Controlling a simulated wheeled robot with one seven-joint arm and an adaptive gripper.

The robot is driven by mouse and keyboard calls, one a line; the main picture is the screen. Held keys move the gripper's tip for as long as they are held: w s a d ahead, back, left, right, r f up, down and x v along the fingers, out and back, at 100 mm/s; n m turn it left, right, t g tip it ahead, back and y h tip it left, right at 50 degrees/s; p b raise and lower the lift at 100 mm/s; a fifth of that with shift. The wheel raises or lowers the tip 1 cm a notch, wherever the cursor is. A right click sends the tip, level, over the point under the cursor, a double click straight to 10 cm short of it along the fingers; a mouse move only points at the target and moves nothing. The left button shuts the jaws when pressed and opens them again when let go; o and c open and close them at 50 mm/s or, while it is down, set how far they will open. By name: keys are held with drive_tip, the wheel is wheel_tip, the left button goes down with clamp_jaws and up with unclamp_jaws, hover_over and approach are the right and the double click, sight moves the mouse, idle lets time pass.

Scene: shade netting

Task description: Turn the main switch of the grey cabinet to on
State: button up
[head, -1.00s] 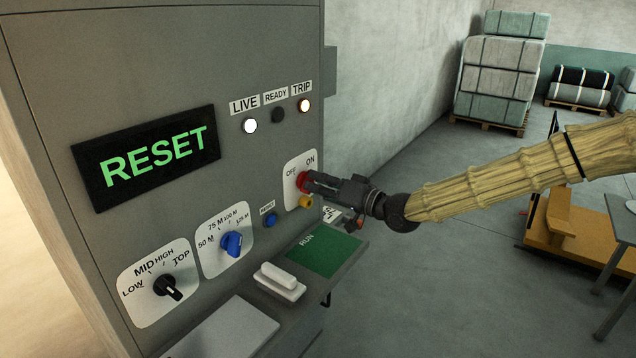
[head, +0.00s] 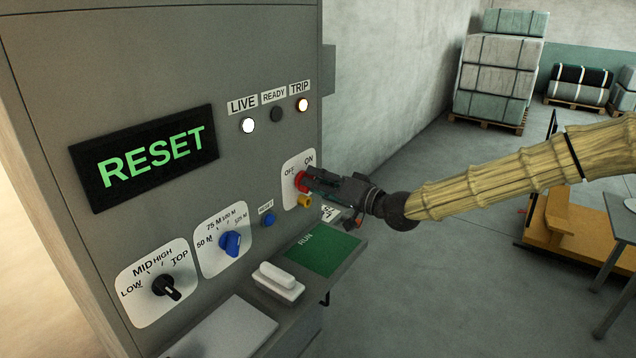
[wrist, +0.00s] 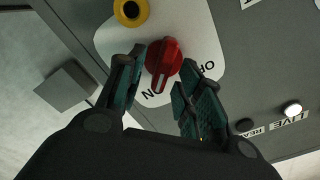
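The main switch is a red rotary knob (wrist: 163,62) on a white plate marked OFF and ON, on the grey cabinet (head: 255,60). In the head view the knob (head: 301,181) is partly covered by my gripper (head: 310,180). In the wrist view my gripper (wrist: 163,68) is open, with one teal-padded finger on each side of the knob and visible gaps. The knob's raised ridge runs with its lower end close to the partly hidden ON lettering. The display (head: 146,158) reads RESET. The LIVE lamp (head: 248,125) and TRIP lamp (head: 302,104) glow; the READY lamp (head: 276,114) is dark.
A yellow ring-shaped part (wrist: 130,10) sits close beside the knob. A blue reset button (head: 268,220), a blue selector (head: 231,243) and a black selector (head: 166,287) are further left. A shelf with a green RUN plate (head: 322,252) juts out below.

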drive_tip(key=shift+s, duration=0.15)
drive_tip(key=v, duration=1.2)
